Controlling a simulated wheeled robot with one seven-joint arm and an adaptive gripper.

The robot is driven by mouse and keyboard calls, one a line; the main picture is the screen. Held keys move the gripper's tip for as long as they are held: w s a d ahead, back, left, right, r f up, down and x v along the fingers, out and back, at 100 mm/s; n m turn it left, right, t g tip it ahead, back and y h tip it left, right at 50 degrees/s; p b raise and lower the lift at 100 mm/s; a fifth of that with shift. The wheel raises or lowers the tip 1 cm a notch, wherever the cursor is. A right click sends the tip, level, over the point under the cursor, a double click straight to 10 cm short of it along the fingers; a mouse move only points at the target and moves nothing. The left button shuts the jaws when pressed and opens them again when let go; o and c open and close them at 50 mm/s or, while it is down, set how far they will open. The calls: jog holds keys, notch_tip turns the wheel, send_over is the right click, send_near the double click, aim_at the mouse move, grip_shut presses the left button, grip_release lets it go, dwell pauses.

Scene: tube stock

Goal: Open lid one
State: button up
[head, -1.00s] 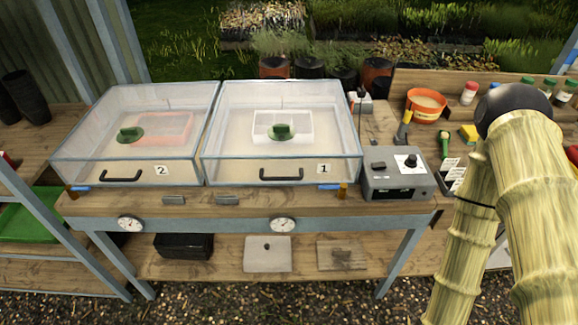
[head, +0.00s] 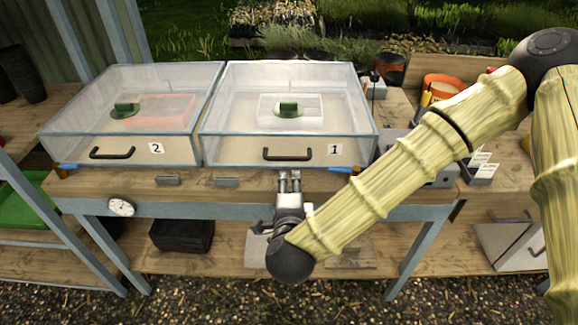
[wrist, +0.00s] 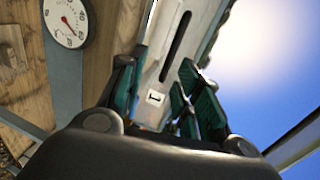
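Lid one (head: 290,80) is a clear cover with a pale frame, lying closed on the right-hand box, marked with a white "1" label (head: 333,150). Its dark bar handle (head: 287,154) is on the front face; it also shows in the wrist view (wrist: 176,47), as does the label (wrist: 154,97). My gripper (head: 289,174) is in front of the box, just below the handle and apart from it in the head view. In the wrist view its teal-padded fingers (wrist: 160,88) stand apart with nothing between them. The handle lies beyond the fingertips.
A similar closed box with lid two (head: 155,76) stands close on the left. A grey control box (head: 440,172) is at the right, partly behind my arm. A dial (wrist: 68,20) is on the bench edge.

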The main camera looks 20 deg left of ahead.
aim_at(289, 160)
jog(key=shift+m, duration=0.3)
jog(key=x, duration=0.3)
jog(key=r+p+x, duration=0.1)
jog(key=x, duration=0.3)
jog(key=r+p+x, duration=0.1)
jog(key=x, duration=0.2)
jog(key=shift+w+a+f, duration=0.1)
jog(key=shift+w+a, duration=0.2)
jog(key=shift+w, duration=0.15)
grip_shut()
